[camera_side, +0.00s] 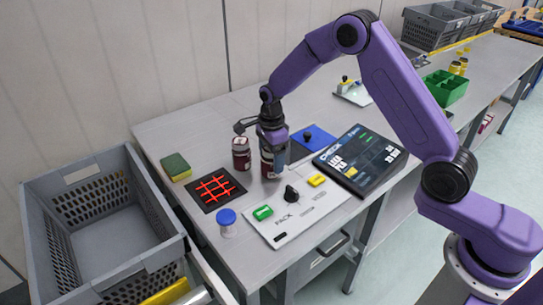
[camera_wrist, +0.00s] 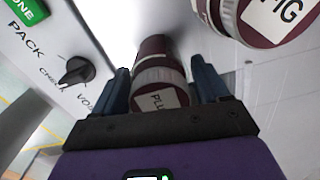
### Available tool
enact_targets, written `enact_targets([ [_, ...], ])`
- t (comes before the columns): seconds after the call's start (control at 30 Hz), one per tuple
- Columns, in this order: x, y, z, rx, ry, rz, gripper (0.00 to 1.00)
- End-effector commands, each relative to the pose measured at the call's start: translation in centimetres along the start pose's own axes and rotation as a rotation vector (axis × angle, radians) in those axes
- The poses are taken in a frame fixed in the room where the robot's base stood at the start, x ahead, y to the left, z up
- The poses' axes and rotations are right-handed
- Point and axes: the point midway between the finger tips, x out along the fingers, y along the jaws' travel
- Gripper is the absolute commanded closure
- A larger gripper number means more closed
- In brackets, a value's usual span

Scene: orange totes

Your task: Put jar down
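A dark red jar (camera_wrist: 161,78) with a pale band and a label starting "PLU" sits between the fingers of my gripper (camera_wrist: 165,92) in the wrist view. The fingers close against both its sides. In the side view my gripper (camera_side: 272,150) points down around this jar (camera_side: 267,168), partly hiding it. The jar looks upright and at or just above the grey table (camera_side: 180,137); I cannot tell whether its base touches. A second dark red jar (camera_side: 241,154), labelled "FIG" in the wrist view (camera_wrist: 270,20), stands upright just to the left.
A white panel (camera_side: 290,222) with a black knob (camera_side: 291,193) lies in front. A dark "CHECK" board (camera_side: 360,160) and a blue mat (camera_side: 313,138) are to the right. A red-grid black pad (camera_side: 215,189), sponge (camera_side: 176,167) and blue-lidded jar (camera_side: 227,222) are left. A grey crate (camera_side: 100,180) stands beside the table.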

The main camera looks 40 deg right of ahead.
Motion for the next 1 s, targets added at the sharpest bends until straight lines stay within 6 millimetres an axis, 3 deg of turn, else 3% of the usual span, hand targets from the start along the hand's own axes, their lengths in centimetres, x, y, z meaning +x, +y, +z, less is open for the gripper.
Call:
enact_targets([
  [0.33, -0.1, 0.0, 0.0, 0.000, 0.000, 0.000, 0.12],
  [0.47, -1.0, -0.1, 0.0, 0.000, -0.001, -0.003, 0.12],
  [1.0, -10.6, -0.1, 0.0, 0.000, -0.001, -0.003, 0.12],
])
